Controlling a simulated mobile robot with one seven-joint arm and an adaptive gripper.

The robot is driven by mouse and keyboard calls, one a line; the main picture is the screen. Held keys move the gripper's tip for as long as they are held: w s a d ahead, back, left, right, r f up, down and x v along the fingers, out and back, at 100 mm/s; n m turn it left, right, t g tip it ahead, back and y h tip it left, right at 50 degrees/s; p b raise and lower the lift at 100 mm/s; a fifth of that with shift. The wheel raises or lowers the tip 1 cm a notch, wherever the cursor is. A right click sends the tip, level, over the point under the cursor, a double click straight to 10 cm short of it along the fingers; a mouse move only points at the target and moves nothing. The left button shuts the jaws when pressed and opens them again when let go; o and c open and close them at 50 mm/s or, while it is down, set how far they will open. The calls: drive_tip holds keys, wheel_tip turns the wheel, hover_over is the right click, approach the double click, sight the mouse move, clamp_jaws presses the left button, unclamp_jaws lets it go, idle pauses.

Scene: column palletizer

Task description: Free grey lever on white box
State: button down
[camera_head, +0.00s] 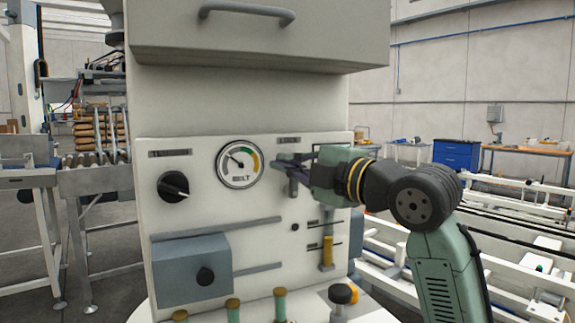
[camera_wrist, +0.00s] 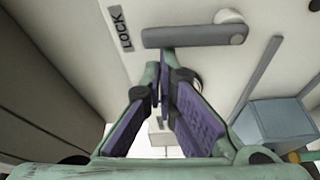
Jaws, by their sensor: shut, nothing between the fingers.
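The grey lever (camera_wrist: 190,37) is on the front of the white box (camera_head: 200,215), beside a LOCK label (camera_wrist: 120,27). In the wrist view its free end points toward the label, and its round pivot is at the other end. In the head view only the lower part of the lever (camera_head: 293,188) shows below my gripper; the rest is hidden. My gripper (camera_wrist: 166,58) is shut and empty, with its purple-padded fingertips right beside the lever's edge. I cannot tell whether they touch it. In the head view my gripper (camera_head: 276,163) reaches in from the right.
A BELT gauge (camera_head: 240,164) is just left of my fingertips. A black knob (camera_head: 173,187), a blue-grey box with a knob (camera_head: 192,270) and a yellow-ended slider (camera_head: 327,252) share the panel. An overhanging cabinet with a handle (camera_head: 245,14) is above. Several pegs stand below.

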drive_tip(key=w+d+m+t+b, duration=0.2)
drive_tip(key=d+m+t+b, duration=0.2)
drive_tip(key=m, duration=0.7)
drive_tip(key=shift+w+d+f+h, duration=0.15)
drive_tip(key=shift+d+f+h, duration=0.25)
drive_tip(key=shift+d, duration=0.4)
drive_tip(key=shift+f, duration=0.1)
